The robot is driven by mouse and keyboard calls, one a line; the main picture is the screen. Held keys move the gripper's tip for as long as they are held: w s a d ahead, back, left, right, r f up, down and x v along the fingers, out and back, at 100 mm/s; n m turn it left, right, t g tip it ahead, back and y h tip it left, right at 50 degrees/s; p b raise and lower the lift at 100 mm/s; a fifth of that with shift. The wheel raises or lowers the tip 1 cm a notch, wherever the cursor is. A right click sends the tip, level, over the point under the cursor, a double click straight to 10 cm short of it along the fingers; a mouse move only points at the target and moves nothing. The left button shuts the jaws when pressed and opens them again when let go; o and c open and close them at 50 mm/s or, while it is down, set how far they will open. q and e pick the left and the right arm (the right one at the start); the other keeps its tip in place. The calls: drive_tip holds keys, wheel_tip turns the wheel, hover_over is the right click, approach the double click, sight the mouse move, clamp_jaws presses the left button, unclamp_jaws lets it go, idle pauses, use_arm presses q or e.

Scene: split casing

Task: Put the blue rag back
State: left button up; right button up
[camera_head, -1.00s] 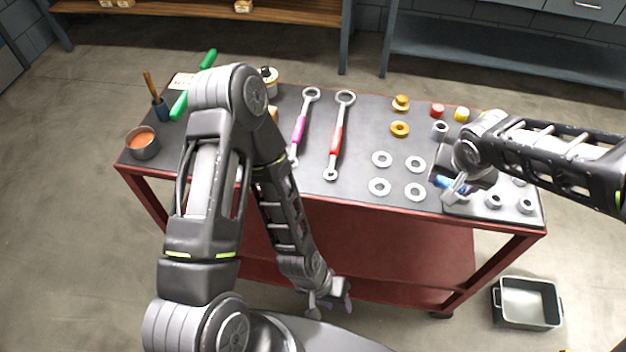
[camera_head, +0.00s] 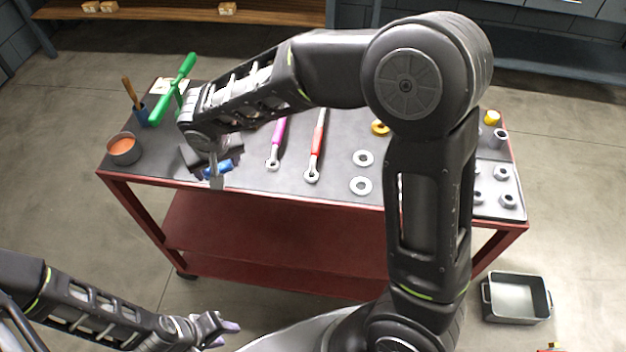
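A small piece of bright blue, apparently the blue rag (camera_head: 217,168), shows at the fingers of my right gripper (camera_head: 214,176). That gripper is over the front left part of the dark tabletop, and its fingers look closed around the blue piece. Much of the rag is hidden by the gripper, and I cannot tell whether it touches the top. My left gripper (camera_head: 224,329) is low in front of the table, at the bottom left. Its purple-tipped fingers look apart and empty.
A grey bin (camera_head: 516,299) stands on the floor at right.

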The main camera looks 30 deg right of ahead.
drive_tip(key=shift+a, duration=0.1)
drive_tip(key=s+d+r+n+y, duration=0.1)
drive_tip(key=s+d+n, duration=0.2)
drive_tip(key=d, duration=0.5)
drive_tip(key=s+d+r+n+g+y, duration=0.1)
drive_tip(key=s+d+n, duration=0.3)
drive_tip(key=d, duration=0.5)
drive_tip(key=s+d+r+n+y, duration=0.1)
drive_tip(key=s+d+r+n, duration=0.1)
drive_tip(key=d, duration=0.7)
drive_tip(key=shift+s+d+n+g+y, duration=0.15)
drive_tip(key=shift+s+n+g+y, duration=0.2)
drive_tip(key=shift+s+n, duration=0.6)
drive_tip(key=shift+s+b, duration=0.15)
drive_tip(key=shift+b, duration=0.15)
drive_tip(key=shift+s+d, duration=0.15)
drive_tip(key=shift+d, duration=0.1)
drive_tip(key=shift+f, duration=3.15)
